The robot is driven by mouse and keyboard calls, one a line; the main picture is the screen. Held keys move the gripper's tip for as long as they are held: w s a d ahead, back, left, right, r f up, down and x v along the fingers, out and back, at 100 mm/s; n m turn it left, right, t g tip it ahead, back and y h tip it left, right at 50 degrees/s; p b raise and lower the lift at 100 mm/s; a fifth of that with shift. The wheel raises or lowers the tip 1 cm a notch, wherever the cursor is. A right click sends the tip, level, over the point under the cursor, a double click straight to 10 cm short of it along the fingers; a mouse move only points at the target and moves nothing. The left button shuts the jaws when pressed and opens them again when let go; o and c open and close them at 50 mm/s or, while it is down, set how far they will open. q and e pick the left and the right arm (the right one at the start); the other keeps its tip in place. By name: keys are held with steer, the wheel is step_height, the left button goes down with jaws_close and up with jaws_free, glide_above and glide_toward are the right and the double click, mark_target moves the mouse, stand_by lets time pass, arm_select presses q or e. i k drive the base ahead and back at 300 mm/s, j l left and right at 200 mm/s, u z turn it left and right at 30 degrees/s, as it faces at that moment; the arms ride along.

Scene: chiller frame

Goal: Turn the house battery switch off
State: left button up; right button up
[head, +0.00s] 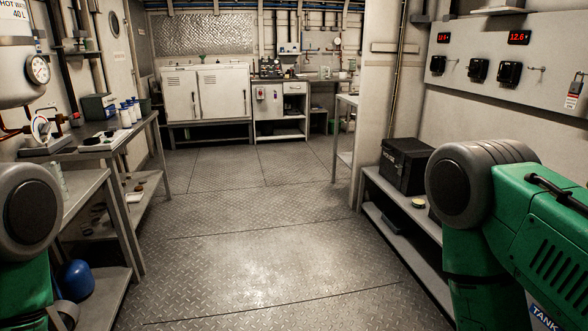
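A pale panel (550,45) on the right wall carries three black switches: a left one (438,65), a middle one (479,70) and a right one (510,74). Two red digital displays sit above them, a left one (443,38) and a right one (519,38), which seems to read 12.6. No readable label shows which switch is the house battery's, and the switch positions are too small to tell. Neither gripper is in view; only green and grey parts of my own body show at the lower left and right.
Below, a grey bench (375,185) holds a black box (405,165). A cluttered workbench (75,150) lines the left wall. White cabinets (208,95) stand at the back. The metal floor (250,240) between is clear.

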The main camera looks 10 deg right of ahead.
mark_target(434, 62)
steer(key=i+z, duration=0.1)
steer(key=i, duration=0.55)
steer(key=i+j+z, duration=0.1)
steer(key=i, duration=0.6)
steer(key=i+j+z, duration=0.1)
steer(key=i, duration=0.55)
steer(key=i+l+z, duration=0.1)
steer(key=i+z, duration=0.3)
steer(key=i, duration=0.25)
steer(key=i+z, duration=0.35)
steer(key=i, duration=0.3)
steer(key=i+j+z, duration=0.4)
steer(key=i, duration=0.25)
